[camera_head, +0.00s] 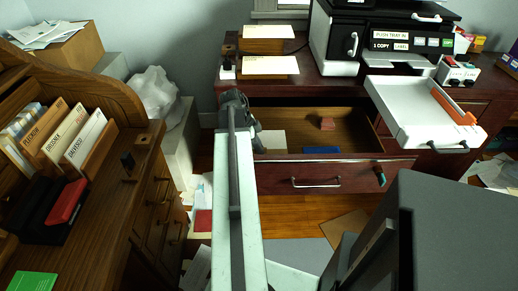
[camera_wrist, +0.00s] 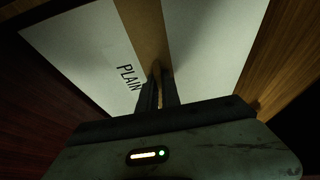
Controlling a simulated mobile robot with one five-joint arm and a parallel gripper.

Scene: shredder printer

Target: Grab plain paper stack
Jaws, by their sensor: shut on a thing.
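In the wrist view, the white plain paper stack (camera_wrist: 85,45) lies under my gripper, with "PLAIN" printed in dark letters and a brown band across its middle. My gripper (camera_wrist: 157,78) is shut on the stack at the brown band. The fingers hide the part they grip. In the head view, my arm reaches over the open desk drawer, and its end (camera_head: 238,105) is at the drawer's left side. A pale sheet or stack (camera_head: 272,140) shows in the drawer beside my arm; I cannot tell whether it is the same stack.
The open drawer (camera_head: 335,168) also holds a reddish block (camera_head: 327,123) and a blue item (camera_head: 321,150). A printer (camera_head: 345,40) with a white tray (camera_head: 415,105) pulled out stands at the right. A wooden desk with files (camera_head: 85,140) is at the left.

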